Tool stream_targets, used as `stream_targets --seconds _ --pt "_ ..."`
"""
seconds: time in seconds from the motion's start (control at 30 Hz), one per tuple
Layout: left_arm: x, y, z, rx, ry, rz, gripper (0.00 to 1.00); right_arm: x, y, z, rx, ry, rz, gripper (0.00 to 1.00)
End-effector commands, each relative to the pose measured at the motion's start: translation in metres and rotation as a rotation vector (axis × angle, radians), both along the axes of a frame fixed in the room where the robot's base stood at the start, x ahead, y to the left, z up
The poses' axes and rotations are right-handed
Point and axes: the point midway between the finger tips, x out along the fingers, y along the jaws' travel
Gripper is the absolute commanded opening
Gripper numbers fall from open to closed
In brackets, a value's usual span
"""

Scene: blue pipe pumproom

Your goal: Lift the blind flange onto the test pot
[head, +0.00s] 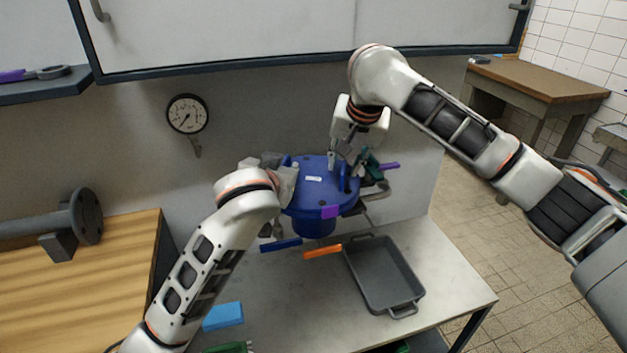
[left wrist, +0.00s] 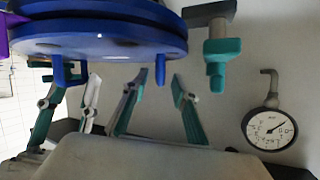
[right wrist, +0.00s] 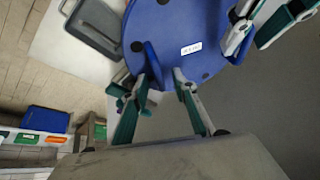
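The blind flange (head: 318,178), a round blue disc with a white label, lies level over the blue test pot (head: 313,226). In the left wrist view the flange (left wrist: 100,42) is close against the pot's rim (left wrist: 95,12); I cannot tell whether they touch. Two blue handles stand on it. My left gripper (left wrist: 160,78) is open, its fingers on both sides of one handle (left wrist: 160,68) with gaps showing. My right gripper (right wrist: 162,82) is open, its fingers around the other handle (right wrist: 152,65). In the head view the left fingers are largely hidden by the wrist.
A swing bolt with teal parts (left wrist: 222,50) is at the pot's rim. A grey tray (head: 385,275), an orange-handled tool (head: 322,251) and a blue block (head: 222,316) lie on the bench. A gauge (head: 187,114) is on the wall behind. A cabinet (head: 230,30) hangs above.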

Motion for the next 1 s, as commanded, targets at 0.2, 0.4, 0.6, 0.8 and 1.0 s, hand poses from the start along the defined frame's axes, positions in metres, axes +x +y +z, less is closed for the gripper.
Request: stream_targets --seconds 0.2,0.4,0.6,0.8,1.0 --pt "0.0117 -0.0007 -0.0046 -0.001 0.000 0.001 0.28 0.0048 0.0019 -0.0113 0.000 0.000 0.001 0.28" --pt "0.0123 -0.0009 -0.0048 -0.001 -0.001 0.000 0.28 0.0052 0.0019 -0.0120 0.000 0.000 0.001 0.28" --pt "0.0122 -0.0008 -0.0048 -0.001 0.000 0.001 0.00 0.0051 0.0018 -0.0119 0.000 0.000 0.001 0.00" --pt "0.0122 -0.0007 -0.0048 -0.001 0.000 0.001 0.00 0.0052 0.0015 -0.0119 0.000 0.000 0.001 0.00" --pt "0.0124 -0.0006 -0.0021 -0.002 -0.005 0.002 0.00 0.0056 0.0016 -0.0097 0.001 -0.003 0.000 0.00"
